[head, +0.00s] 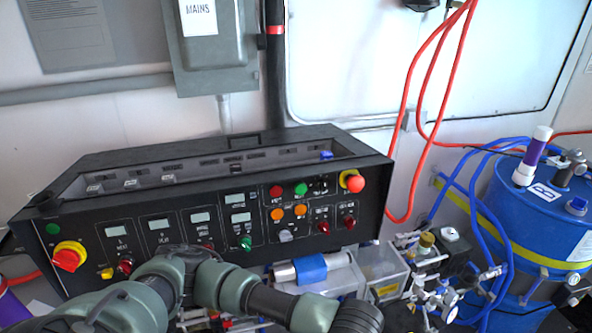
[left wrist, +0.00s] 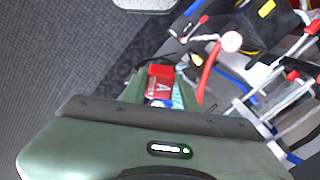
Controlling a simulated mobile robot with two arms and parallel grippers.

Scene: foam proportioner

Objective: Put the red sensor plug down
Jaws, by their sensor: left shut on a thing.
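The red sensor plug (left wrist: 160,76), a small red block marked with a white letter A, shows in the left wrist view just beyond the edge of my gripper's body. A bit of blue and white shows below the plug. In the head view my left arm crosses the lower middle from the left, and its gripper end is out of the picture. The plug does not show there. My right gripper is in neither view.
A black control panel (head: 205,225) with knobs and lights stands behind my arm. Grey floor (left wrist: 60,80) is open at left.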

